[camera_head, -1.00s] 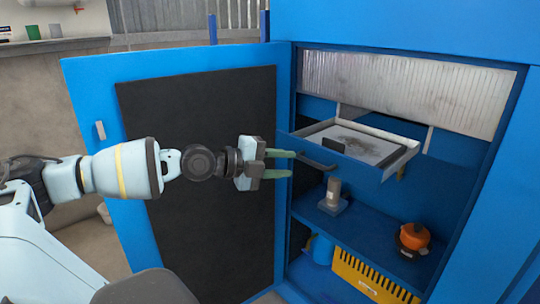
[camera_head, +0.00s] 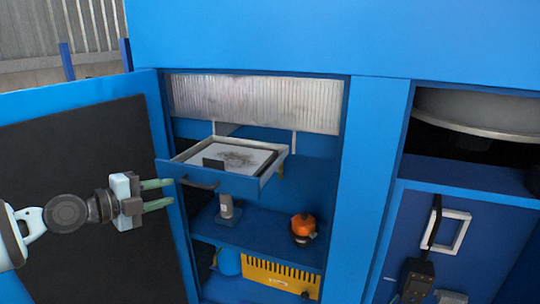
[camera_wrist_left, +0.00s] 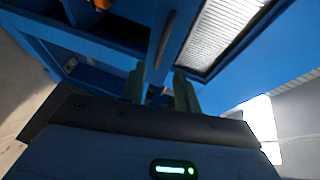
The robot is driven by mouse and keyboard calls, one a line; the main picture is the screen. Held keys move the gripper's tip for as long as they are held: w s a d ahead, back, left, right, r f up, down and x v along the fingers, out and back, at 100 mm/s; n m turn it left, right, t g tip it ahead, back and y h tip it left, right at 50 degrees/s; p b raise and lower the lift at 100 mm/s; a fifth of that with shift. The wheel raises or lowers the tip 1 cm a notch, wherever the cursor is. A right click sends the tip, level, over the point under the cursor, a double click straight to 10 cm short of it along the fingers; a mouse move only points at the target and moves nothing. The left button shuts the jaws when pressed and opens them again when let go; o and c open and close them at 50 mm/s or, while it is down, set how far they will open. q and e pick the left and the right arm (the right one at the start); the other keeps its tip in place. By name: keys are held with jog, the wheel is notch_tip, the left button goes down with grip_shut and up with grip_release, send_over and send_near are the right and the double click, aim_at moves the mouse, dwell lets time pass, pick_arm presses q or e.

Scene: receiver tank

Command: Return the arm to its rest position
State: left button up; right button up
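My left gripper (camera_head: 158,194) is in the left of the head view, in front of the open cabinet door's dark panel. Its two green fingers are apart with nothing between them, and they point right toward the pulled-out drawer (camera_head: 240,186). The fingers also show in the left wrist view (camera_wrist_left: 159,88), open and empty. In the head view the fingertips are to the left of the drawer and its handle (camera_head: 198,184). My right gripper is not seen.
The blue door (camera_head: 150,84) stands open behind my left arm. Lower shelves hold an orange-topped item (camera_head: 303,225), a grey upright item (camera_head: 226,207) and a yellow slotted crate (camera_head: 282,276). A closed-off blue section with a white square frame (camera_head: 454,232) is at right.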

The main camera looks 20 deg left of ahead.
pick_arm(q)
jog(key=s+d+f+n+g, duration=0.1)
jog(key=s+d+f+n, duration=0.25)
jog(key=f, duration=0.55)
jog(key=s+d+f+n, duration=0.2)
jog(key=d+f, duration=0.3)
jog(key=f, duration=0.3)
jog(key=s+d+f+n+g, duration=0.1)
jog(key=s+d+f+n, duration=0.2)
jog(key=f, duration=0.6)
jog(key=s+d+f+n+g+y, duration=0.1)
jog(key=s+d+f+n, duration=0.1)
jog(key=s+f+n, duration=0.2)
jog(key=s+d+f+n+y, duration=0.2)
jog(key=s+d+f+n, duration=0.1)
jog(key=s+f, duration=0.4)
jog(key=s+d+f+n+g+y, duration=0.1)
jog(key=s+f+n, duration=0.4)
jog(key=s, duration=0.5)
jog(key=shift+s+d+f+g+y, duration=0.3)
jog(key=shift+d+f+y, duration=0.4)
jog(key=shift+d, duration=0.25)
